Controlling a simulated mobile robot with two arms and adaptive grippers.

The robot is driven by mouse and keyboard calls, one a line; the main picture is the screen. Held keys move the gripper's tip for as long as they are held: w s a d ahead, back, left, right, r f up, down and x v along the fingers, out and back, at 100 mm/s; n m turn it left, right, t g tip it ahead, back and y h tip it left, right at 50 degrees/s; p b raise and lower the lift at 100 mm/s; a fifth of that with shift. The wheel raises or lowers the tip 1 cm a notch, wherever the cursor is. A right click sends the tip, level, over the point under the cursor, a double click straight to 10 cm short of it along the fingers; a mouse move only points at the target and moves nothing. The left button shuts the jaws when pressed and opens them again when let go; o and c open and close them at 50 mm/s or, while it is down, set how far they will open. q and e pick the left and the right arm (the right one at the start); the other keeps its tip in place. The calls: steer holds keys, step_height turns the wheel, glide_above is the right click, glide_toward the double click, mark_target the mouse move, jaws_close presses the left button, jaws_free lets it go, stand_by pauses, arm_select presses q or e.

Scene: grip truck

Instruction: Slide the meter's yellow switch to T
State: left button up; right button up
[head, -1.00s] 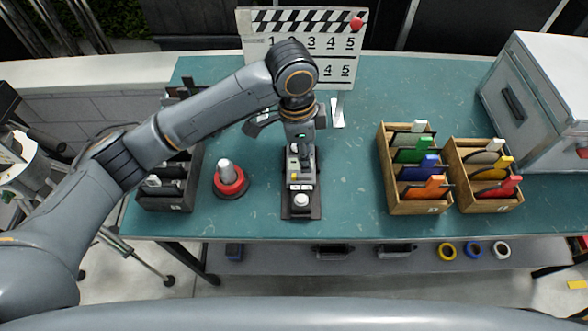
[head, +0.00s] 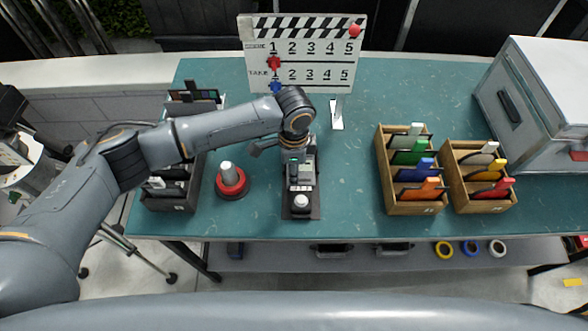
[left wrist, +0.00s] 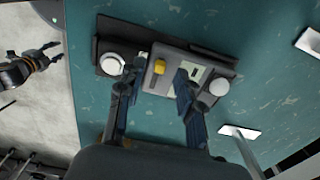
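The meter (head: 301,176) is a grey box on a dark base on the green table, partly hidden under my left arm in the head view. In the left wrist view the meter (left wrist: 176,74) shows a yellow switch (left wrist: 159,66), a small pale display and a round white knob at each end of the base. No letter T is readable. My left gripper (left wrist: 157,92) is open, with its fingers apart over the meter, one on each side of the switch; contact cannot be told. My right gripper (left wrist: 55,52) hangs off the table's edge, fingers apart and empty.
A red-based post (head: 231,182) and a dark rack (head: 167,200) stand left of the meter. Two wooden card boxes (head: 414,208) and a grey case (head: 530,90) stand right. A clapper-like number board (head: 305,50) stands behind. The table between meter and boxes is clear.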

arm_select(q)
steer(key=shift+f, duration=0.8)
jaws_close()
steer(key=shift+d, duration=0.95)
jaws_free()
steer(key=shift+a, duration=0.1)
steer(key=shift+r, duration=0.15)
